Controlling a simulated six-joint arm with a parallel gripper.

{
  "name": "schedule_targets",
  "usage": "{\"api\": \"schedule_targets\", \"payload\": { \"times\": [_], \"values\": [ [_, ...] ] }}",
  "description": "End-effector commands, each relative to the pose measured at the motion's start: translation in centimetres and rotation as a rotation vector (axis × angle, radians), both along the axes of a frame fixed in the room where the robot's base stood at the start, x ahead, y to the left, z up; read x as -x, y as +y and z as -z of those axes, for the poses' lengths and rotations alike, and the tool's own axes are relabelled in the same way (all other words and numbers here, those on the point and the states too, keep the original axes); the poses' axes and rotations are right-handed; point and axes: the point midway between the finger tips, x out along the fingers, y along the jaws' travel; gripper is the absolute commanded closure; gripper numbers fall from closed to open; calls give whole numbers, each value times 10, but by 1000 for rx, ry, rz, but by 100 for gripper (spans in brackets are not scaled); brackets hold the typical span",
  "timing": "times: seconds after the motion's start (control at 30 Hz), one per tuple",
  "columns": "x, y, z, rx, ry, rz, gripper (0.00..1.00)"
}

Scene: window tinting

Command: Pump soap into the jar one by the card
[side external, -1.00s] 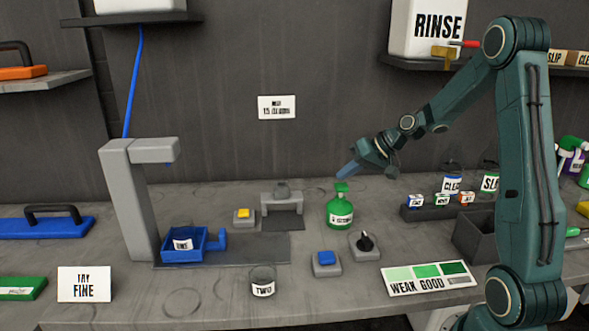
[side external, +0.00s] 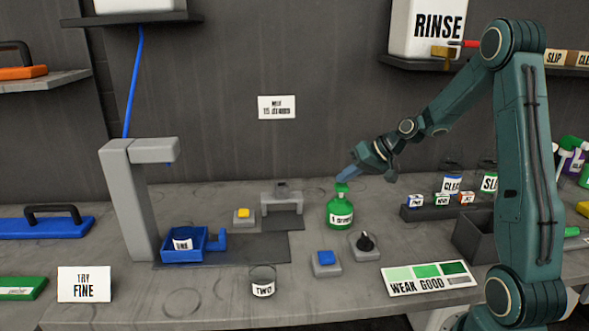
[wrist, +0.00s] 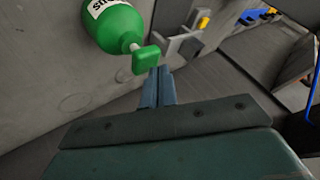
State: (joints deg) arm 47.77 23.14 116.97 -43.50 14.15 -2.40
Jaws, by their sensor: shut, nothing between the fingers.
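The green soap bottle (side external: 340,212) stands upright on the bench with a green pump head (side external: 341,188) on top. My gripper (side external: 343,178) is shut and empty, its blue fingertips just above the pump head; I cannot tell whether they touch. In the wrist view the shut fingertips (wrist: 160,72) are beside the pump head (wrist: 146,58), with the bottle (wrist: 113,22) beyond. A small jar (side external: 183,245), its label seeming to read ONE, sits in the blue tray (side external: 207,252) under the grey spout. The jar TWO (side external: 263,285) stands on the bench in front. A white card (side external: 277,107) hangs on the wall, its text too small to read surely.
A grey stand (side external: 282,203), yellow button (side external: 244,213), blue button (side external: 326,258) and black knob (side external: 365,242) surround the bottle. A TRY FINE sign (side external: 84,285) stands at front left.

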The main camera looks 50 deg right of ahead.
Motion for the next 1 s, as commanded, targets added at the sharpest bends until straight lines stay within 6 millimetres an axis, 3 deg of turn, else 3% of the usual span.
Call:
{"api": "schedule_targets", "payload": {
  "times": [1.0],
  "values": [
    [0, 0, 9, -1, 2, 0, 100]
  ]
}}
